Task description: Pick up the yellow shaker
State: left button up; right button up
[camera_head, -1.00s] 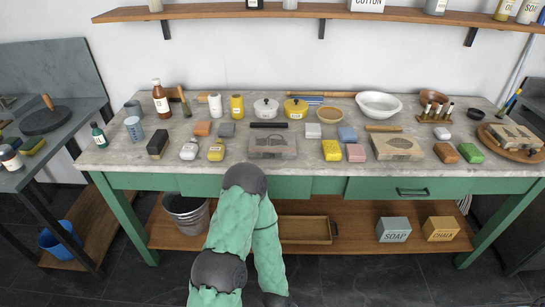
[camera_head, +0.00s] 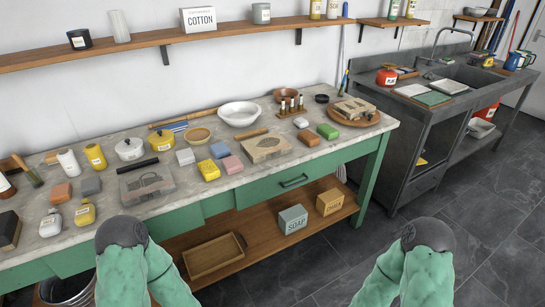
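The yellow shaker (camera_head: 95,156) stands upright on the left part of the stone worktop (camera_head: 330,150), toward the back. It is a small yellow cylinder between a white cylindrical container (camera_head: 69,163) and a white lidded pot (camera_head: 129,149). Nothing covers it in the head view. Only green sleeved links and dark joints of my two arms show at the bottom of the picture. Neither gripper is in view.
A yellow lidded pot (camera_head: 160,140) stands right of the white pot. In front are a grey block (camera_head: 90,186), a reddish block (camera_head: 62,193) and a yellow-labelled bottle (camera_head: 85,212). A wall shelf (camera_head: 230,32) runs above. A sink unit (camera_head: 430,125) stands right.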

aim_at(93, 151)
jog(key=u, duration=1.35)
jog(key=z, duration=1.95)
jog(key=u, duration=1.95)
